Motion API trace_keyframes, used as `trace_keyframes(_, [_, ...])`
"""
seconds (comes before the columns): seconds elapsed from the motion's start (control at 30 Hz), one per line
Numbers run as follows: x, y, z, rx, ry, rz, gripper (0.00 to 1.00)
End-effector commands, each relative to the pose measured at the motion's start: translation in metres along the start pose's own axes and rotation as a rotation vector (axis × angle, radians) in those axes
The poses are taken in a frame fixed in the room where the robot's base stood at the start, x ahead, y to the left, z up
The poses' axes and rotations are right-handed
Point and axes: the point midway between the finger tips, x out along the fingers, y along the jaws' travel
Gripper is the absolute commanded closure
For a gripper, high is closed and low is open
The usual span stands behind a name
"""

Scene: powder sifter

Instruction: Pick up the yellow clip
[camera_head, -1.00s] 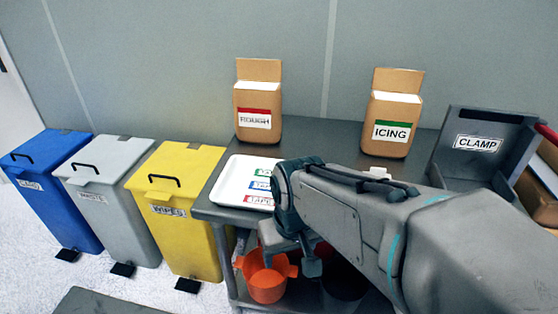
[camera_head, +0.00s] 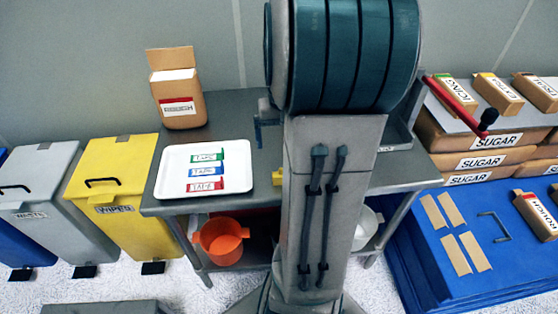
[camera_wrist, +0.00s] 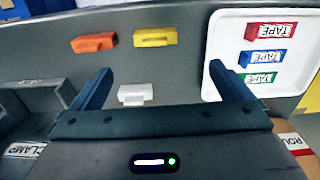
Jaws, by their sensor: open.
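The yellow clip (camera_wrist: 155,37) lies on the grey table in the upper middle of the wrist view. In the head view a small yellow piece of it (camera_head: 277,178) shows at the left edge of my arm, and the rest is hidden. My gripper (camera_wrist: 160,73) is open and empty above the table. Its two dark blue fingers stand wide apart, and the yellow clip is beyond their tips, between their lines. An orange clip (camera_wrist: 94,42) lies left of the yellow one, and a white clip (camera_wrist: 135,94) lies between the fingers.
A white tray (camera_wrist: 228,25) with several tape boxes is close to the right finger in the wrist view. A ROUGH box (camera_head: 180,104) stands at the table's back left. Stacked SUGAR boxes (camera_head: 484,143) are at right. Bare table separates the clips.

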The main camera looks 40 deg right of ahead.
Motion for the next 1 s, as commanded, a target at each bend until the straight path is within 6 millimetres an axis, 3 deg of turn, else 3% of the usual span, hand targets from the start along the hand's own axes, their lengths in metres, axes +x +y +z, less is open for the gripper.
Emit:
trace_keyframes(0.17, [0.012, 0.007, -0.003, 0.015, -0.007, -0.005, 0.02])
trace_keyframes(0.5, [0.075, 0.007, -0.003, 0.014, -0.006, -0.005, 0.02])
trace_keyframes(0.77, [0.094, 0.007, -0.002, 0.014, -0.006, -0.006, 0.02])
trace_keyframes(1.0, [0.129, 0.009, 0.0, 0.013, -0.006, -0.005, 0.02])
